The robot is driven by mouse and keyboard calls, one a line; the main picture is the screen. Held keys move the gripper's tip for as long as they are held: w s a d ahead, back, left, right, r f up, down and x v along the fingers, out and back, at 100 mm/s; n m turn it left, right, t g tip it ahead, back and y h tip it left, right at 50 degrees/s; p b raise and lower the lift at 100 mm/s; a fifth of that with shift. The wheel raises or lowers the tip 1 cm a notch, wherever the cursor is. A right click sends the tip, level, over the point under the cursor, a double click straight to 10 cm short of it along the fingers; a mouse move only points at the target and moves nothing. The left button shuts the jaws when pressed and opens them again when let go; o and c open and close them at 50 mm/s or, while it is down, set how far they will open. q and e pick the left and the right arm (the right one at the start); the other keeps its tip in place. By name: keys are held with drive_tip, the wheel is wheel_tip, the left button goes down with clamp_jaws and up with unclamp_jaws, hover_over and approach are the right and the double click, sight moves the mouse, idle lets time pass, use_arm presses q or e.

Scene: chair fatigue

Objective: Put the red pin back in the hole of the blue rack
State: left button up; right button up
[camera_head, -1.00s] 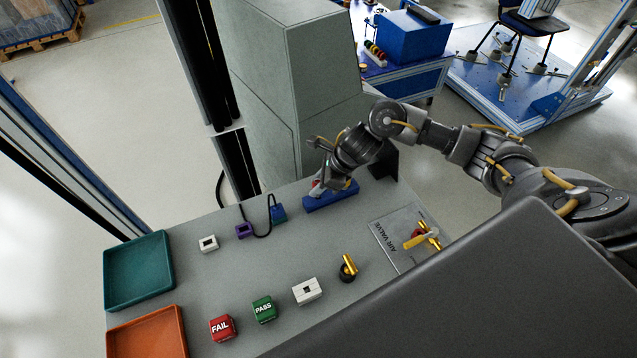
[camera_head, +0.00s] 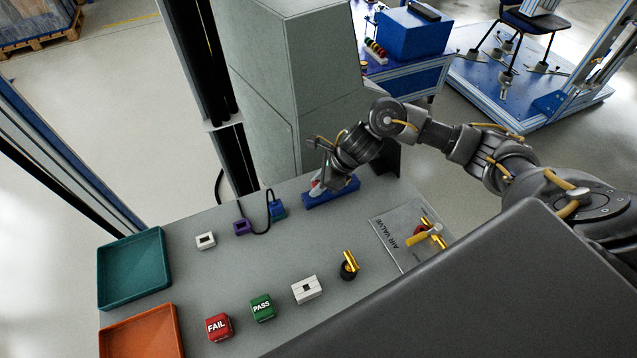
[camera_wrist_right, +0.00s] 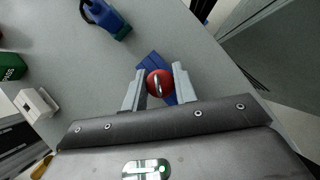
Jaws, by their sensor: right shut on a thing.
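The blue rack (camera_head: 335,195) lies on the grey table at the back, in front of the grey cabinet. My right gripper (camera_head: 315,187) is right over the left part of the rack. In the right wrist view my right gripper (camera_wrist_right: 157,84) is shut on the red pin (camera_wrist_right: 159,82), whose round red head with a metal ring shows between the fingers. The blue rack (camera_wrist_right: 149,60) lies beneath it. The pin's lower end and the hole are hidden, so I cannot tell whether the pin is in the hole. My left gripper is not in view.
A blue-green block (camera_head: 277,209) with a black cable to a purple block (camera_head: 243,227) stands left of the rack. The air valve plate (camera_head: 408,237) lies to the right. Teal (camera_head: 134,268) and orange trays are at the left. The middle of the table is clear.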

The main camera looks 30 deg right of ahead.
drive_tip(key=shift+f, duration=0.25)
drive_tip(key=o, duration=1)
drive_tip(key=shift+r, duration=0.1)
drive_tip(key=b+v, duration=0.2)
drive_tip(key=v, duration=0.8)
drive_tip(key=shift+s+d+r, duration=0.1)
drive_tip(key=shift+d+r, duration=0.1)
drive_tip(key=shift+r, duration=0.15)
